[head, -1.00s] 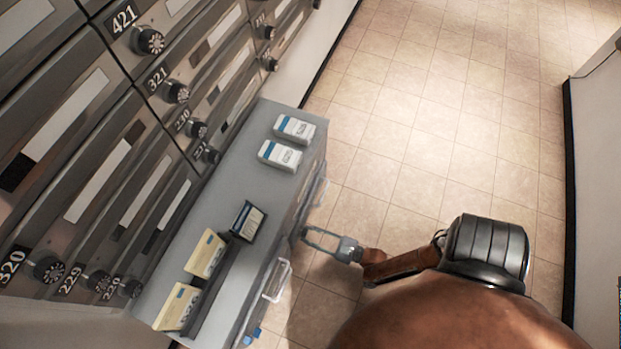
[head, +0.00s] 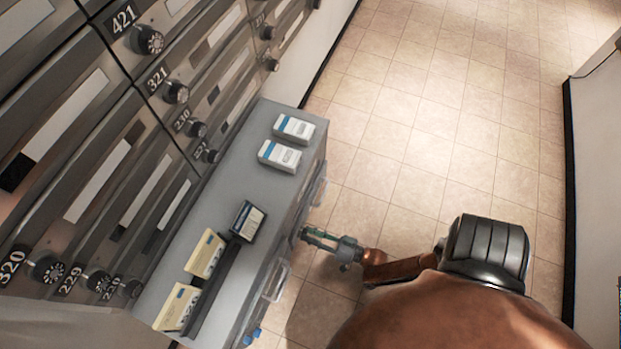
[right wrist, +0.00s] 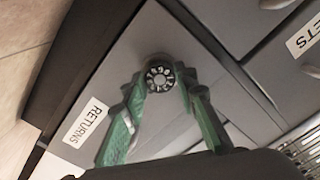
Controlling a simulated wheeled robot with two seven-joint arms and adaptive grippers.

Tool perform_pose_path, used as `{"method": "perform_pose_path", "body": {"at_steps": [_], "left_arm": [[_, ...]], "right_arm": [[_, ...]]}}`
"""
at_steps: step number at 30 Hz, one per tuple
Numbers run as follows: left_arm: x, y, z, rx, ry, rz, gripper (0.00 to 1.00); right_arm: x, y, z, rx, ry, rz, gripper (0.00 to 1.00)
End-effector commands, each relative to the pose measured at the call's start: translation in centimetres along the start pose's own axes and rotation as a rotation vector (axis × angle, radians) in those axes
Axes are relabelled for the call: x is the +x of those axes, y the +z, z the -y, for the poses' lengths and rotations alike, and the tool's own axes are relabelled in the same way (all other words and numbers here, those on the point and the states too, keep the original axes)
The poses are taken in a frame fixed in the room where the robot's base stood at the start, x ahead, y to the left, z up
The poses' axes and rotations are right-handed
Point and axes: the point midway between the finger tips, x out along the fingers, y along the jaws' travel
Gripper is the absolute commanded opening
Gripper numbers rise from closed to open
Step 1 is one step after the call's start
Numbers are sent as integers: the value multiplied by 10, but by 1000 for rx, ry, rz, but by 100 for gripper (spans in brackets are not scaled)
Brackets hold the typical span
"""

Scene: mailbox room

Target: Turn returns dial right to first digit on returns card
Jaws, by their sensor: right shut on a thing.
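The returns dial (right wrist: 159,77) is a small black round knob with pale marks around its face, on a grey door in the right wrist view. A white RETURNS label (right wrist: 85,121) is on the same door. My right gripper (right wrist: 163,83) is shut on the dial, one green-tinted finger on each side. In the head view my right gripper (head: 307,234) reaches the front of the grey cabinet, and the dial cannot be made out there. Cards (head: 205,253) stand on the cabinet top; I cannot tell which is the returns card. My left gripper is not in view.
The grey cabinet (head: 250,125) stands below a wall of mailboxes with dials (head: 150,41). Two white-and-blue boxes (head: 280,156) lie on its top. A clear handle (head: 275,281) sticks out of its front. The tiled floor (head: 420,130) to the right is open.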

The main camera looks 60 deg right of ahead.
Motion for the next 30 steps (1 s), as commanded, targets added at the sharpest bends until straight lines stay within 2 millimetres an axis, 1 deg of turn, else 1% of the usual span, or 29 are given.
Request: {"method": "perform_pose_path", "body": {"at_steps": [18, 24, 30], "left_arm": [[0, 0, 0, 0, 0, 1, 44], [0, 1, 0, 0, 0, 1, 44], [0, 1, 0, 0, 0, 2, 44]], "right_arm": [[-1, 0, -1, 571, 1, 1, 2], [0, 0, -1, 713, 2, 1, 2], [-1, 0, -1, 808, 2, 0, 2]]}}
